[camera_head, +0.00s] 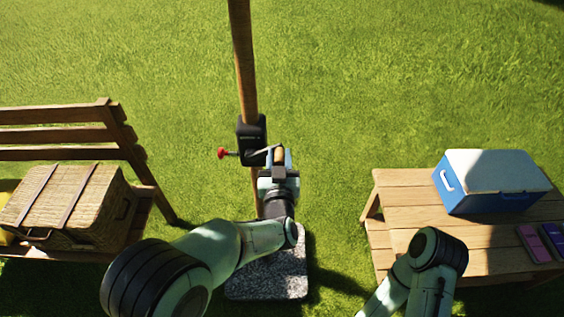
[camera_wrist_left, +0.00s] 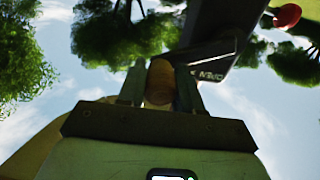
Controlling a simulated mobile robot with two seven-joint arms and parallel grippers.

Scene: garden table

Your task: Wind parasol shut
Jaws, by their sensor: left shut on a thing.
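The parasol's wooden pole (camera_head: 243,60) stands upright from a speckled stone base (camera_head: 268,275). A black crank housing (camera_head: 251,138) is fixed on the pole, with a red knob (camera_head: 222,152) on its left side. The housing also shows in the left wrist view (camera_wrist_left: 215,58), with lettering on it. My left gripper (camera_head: 279,158) is at the front of the housing, shut on the wooden crank handle (camera_wrist_left: 160,82), which sits between its two fingers. The canopy is outside the head view. My right arm shows at the lower right, but its gripper is not visible.
A wooden bench (camera_head: 60,135) at the left carries a wicker basket (camera_head: 70,205). A wooden table (camera_head: 400,195) at the right holds a blue and white cooler (camera_head: 490,180) and two small flat items. Open grass lies behind the pole.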

